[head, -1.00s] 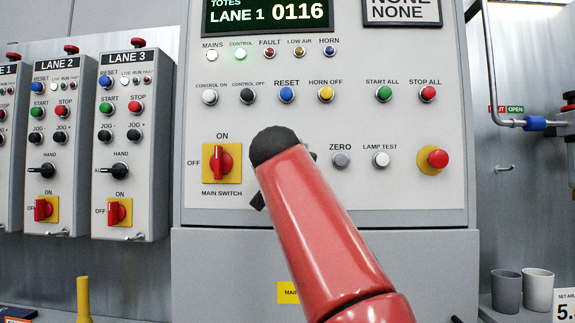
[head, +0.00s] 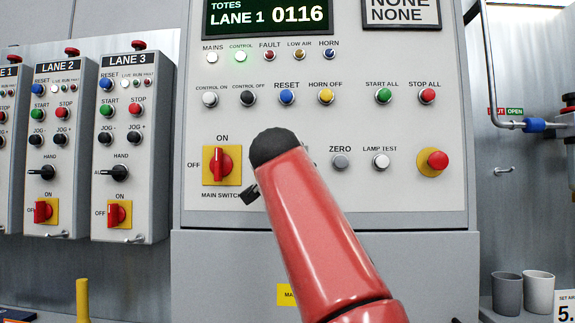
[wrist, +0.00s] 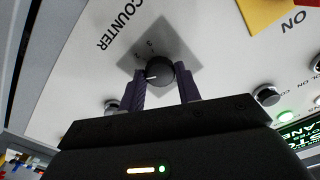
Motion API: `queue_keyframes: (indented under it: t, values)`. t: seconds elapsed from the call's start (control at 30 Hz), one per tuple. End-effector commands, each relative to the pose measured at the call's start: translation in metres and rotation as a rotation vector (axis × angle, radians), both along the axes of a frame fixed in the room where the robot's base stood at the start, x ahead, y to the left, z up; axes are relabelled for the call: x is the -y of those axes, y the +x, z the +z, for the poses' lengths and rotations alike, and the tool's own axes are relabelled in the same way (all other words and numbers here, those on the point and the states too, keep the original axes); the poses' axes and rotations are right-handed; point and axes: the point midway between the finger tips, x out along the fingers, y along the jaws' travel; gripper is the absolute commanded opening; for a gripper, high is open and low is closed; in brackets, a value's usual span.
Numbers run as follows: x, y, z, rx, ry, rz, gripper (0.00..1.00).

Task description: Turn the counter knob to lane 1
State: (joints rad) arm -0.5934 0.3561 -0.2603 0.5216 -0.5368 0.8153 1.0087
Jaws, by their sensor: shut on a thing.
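The counter knob (wrist: 160,72) is a round dark knob with a white pointer line, on a grey square plate (wrist: 183,52) beside the word COUNTER in the wrist view. My gripper (wrist: 164,82) has its two fingers shut on the knob, one on each side. The pointer line points toward the left finger; the plate's lane marks are small and partly hidden. In the head view my red arm covers the knob. The display (head: 268,17) reads TOTES, LANE 1, 0116.
The main switch (head: 222,164) on its yellow plate is just left of my arm. Zero (head: 340,161) and lamp test (head: 381,159) buttons are to the right, with a row of buttons above. Lane boxes (head: 134,150) stand at the left.

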Motion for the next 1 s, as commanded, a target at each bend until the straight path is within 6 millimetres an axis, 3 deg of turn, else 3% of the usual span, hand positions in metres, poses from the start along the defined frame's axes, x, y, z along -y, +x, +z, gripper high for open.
queue_keyframes:
  t: [0.03,0.2,0.53,1.0]
  values:
    - [-0.001,0.001,-0.003,-0.006,-0.001,0.000,0.35]
    - [0.000,0.001,-0.002,-0.004,-0.001,0.000,0.55]
    - [-0.001,-0.004,-0.002,-0.001,-0.001,0.002,0.55]
    - [-0.004,-0.073,-0.003,-0.002,-0.001,0.002,0.55]
